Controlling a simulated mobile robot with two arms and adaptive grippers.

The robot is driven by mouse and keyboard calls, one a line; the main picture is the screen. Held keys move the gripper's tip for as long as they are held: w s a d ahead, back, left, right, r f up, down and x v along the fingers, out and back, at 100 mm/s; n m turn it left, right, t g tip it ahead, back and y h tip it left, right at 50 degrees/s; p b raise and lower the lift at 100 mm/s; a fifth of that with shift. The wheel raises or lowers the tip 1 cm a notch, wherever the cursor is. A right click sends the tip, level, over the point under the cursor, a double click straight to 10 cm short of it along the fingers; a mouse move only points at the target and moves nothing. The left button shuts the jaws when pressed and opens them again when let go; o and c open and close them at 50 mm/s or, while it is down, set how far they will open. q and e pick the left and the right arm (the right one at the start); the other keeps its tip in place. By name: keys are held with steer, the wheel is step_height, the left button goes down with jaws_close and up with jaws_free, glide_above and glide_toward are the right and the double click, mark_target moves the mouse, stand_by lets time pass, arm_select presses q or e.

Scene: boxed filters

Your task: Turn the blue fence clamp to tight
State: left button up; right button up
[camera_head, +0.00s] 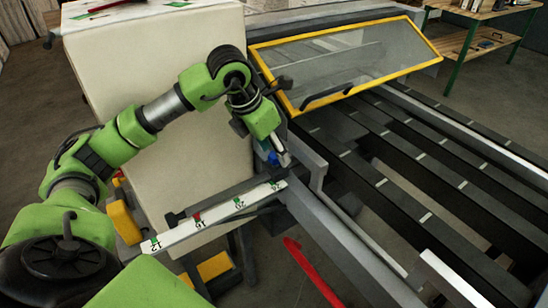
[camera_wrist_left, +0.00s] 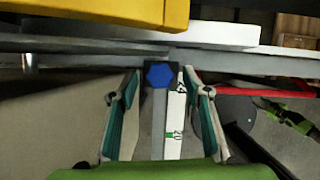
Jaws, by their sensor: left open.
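The blue fence clamp (camera_wrist_left: 159,75) shows in the left wrist view as a blue hexagonal knob on a dark block at the end of a grey bar. In the head view only a small blue patch (camera_head: 272,158) shows beside my gripper. A white scale strip (camera_wrist_left: 174,126) with numbers and a green mark runs beside the bar; it also shows in the head view (camera_head: 220,214). My left gripper (camera_wrist_left: 162,84) is open, with one finger on each side of the knob in the picture. I cannot tell whether either finger touches it.
A large cream panel (camera_head: 160,70) stands close behind my left arm. A yellow-framed clear guard (camera_head: 345,60) with a dark handle covers part of the machine. Black slats (camera_head: 420,170) fill the right side. A red bar (camera_head: 312,270) lies low at the front.

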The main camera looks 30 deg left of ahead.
arm_select(q)
steer(key=shift+w+f, duration=0.2)
steer(key=shift+f, duration=0.2)
steer(key=shift+c, duration=0.3)
steer(key=c, duration=1)
steer(key=shift+f+m+b, duration=0.1)
steer(key=shift+m+b, duration=0.2)
steer(key=shift+b, duration=0.05)
steer(key=shift+m+h, duration=0.3)
steer(key=shift+m, duration=0.1)
steer(key=o, duration=1.1)
steer(key=shift+c, duration=0.2)
